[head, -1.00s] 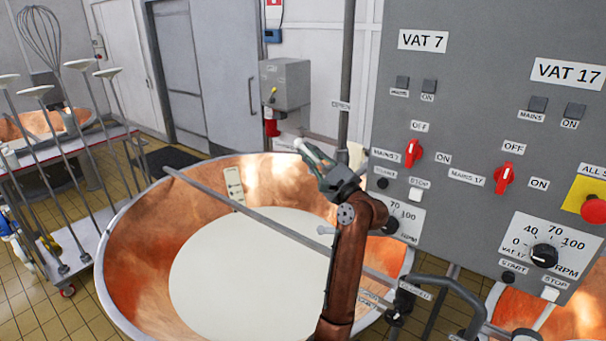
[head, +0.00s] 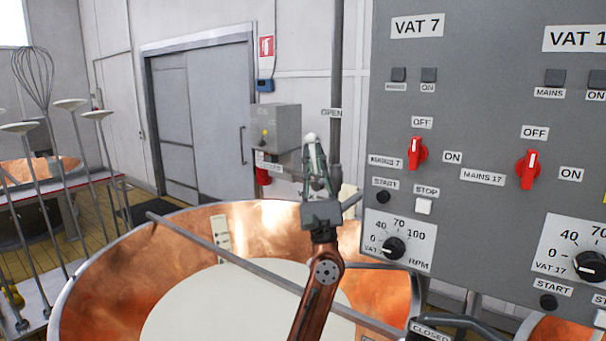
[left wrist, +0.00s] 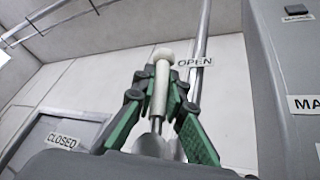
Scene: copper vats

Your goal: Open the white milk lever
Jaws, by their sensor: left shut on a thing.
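The white milk lever (left wrist: 160,85) is a pale rod with a round knob. It stands nearly upright between the fingers of my left gripper (left wrist: 158,104) in the left wrist view. In the head view, my left gripper (head: 316,165) points up and is shut on the lever, whose white knob (head: 311,137) shows at the fingertips. The OPEN label (head: 331,113) is just above and right of the knob, and it also shows in the left wrist view (left wrist: 194,62). The CLOSED label (left wrist: 62,141) is at the lower left there. My right gripper is not in view.
A copper vat (head: 110,290) of white liquid lies below my left arm, with a metal bar (head: 230,255) across it. A grey control panel (head: 470,110) with switches and dials stands close on the right. A vertical pipe (head: 336,60) rises behind the gripper.

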